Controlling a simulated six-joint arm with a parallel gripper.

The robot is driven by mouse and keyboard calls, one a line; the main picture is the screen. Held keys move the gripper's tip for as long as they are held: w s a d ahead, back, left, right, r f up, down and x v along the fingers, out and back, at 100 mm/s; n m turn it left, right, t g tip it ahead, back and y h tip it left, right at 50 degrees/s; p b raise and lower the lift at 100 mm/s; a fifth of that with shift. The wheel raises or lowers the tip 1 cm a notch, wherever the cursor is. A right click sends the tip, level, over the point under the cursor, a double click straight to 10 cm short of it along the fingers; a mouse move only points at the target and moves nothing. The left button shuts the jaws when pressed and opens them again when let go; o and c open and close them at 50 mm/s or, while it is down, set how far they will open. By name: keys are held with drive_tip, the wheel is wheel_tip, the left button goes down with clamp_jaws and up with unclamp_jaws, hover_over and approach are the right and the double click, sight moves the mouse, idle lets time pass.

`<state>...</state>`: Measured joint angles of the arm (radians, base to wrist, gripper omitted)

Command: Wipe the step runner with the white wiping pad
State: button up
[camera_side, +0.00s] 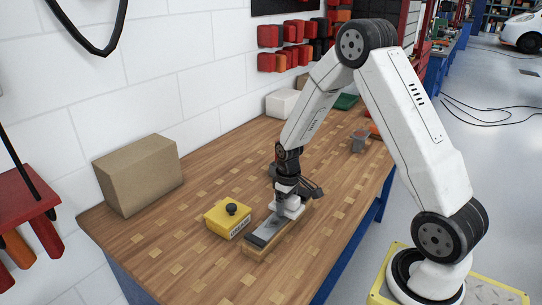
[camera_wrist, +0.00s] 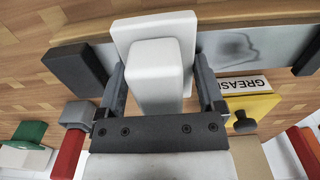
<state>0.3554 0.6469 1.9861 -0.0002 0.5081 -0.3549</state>
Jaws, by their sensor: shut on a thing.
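The step runner (camera_side: 264,233) is a grey strip on a wooden base, lying on the workbench with dark end pieces. A dark smudge shows on its grey face in the wrist view (camera_wrist: 270,42). The white wiping pad (camera_side: 294,208) is a white plate with a block handle; it also shows in the wrist view (camera_wrist: 155,75). My gripper (camera_side: 287,192) is shut on the handle, with a finger on each side in the wrist view (camera_wrist: 159,85). The pad is over the runner's far part, beside the smudge. I cannot tell whether it touches the strip.
A yellow box (camera_side: 227,219) with a black knob and a label starting "GREAS" stands close left of the runner. A cardboard box (camera_side: 137,175) stands by the wall. A grey block (camera_side: 360,140), a white box (camera_side: 283,103) and a green item (camera_side: 345,102) are farther back. The bench front is clear.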

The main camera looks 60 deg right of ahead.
sight(267, 229)
drive_tip(key=shift+s+d, duration=0.1)
drive_tip(key=shift+d, duration=0.75)
drive_tip(key=shift+a, duration=5.75)
wheel_tip(267, 229, up, 8)
drive_tip(key=shift+r, duration=0.1)
